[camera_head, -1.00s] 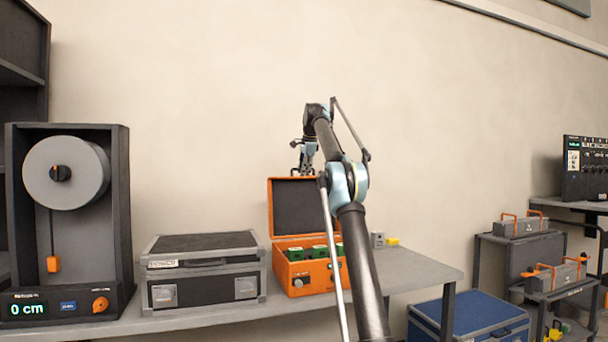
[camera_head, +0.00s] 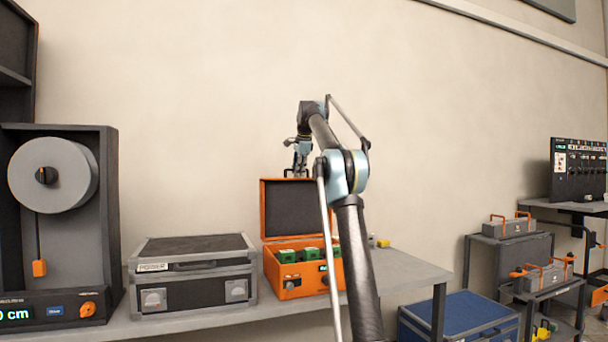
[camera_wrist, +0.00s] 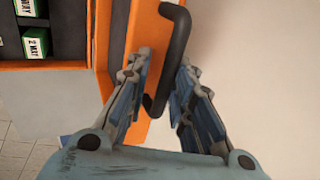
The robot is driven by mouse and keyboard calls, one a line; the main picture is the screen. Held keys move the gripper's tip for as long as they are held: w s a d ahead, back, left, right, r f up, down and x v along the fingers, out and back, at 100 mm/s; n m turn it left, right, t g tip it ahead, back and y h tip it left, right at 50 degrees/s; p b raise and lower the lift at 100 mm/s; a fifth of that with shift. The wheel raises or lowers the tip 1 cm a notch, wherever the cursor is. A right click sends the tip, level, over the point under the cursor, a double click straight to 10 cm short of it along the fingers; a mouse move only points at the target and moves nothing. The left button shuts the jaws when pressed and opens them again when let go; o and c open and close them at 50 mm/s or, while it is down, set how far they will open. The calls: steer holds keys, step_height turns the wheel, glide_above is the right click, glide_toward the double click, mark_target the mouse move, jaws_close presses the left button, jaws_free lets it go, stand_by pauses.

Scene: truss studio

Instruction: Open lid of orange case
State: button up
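The orange case (camera_head: 307,289) stands on the grey bench with its lid (camera_head: 297,207) raised roughly upright at the back. Its dark inner lining faces the head camera. Several green-and-white blocks sit inside the case. My gripper (camera_head: 297,172) is at the top edge of the lid. In the wrist view, the black handle (camera_wrist: 178,45) on the orange lid lies between the two fingers of my gripper (camera_wrist: 163,65). The fingers are apart, with room visible beside the handle. Whether either finger touches it is unclear.
A grey-black case (camera_head: 194,286) stands left of the orange case, with a reel unit (camera_head: 112,230) farther left. A small yellow block (camera_head: 383,243) lies to the right on the bench. A blue case (camera_head: 462,312) stands below the bench's right end.

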steer(key=s+d, duration=0.2)
steer(key=s, duration=0.6)
stand_by(0.4)
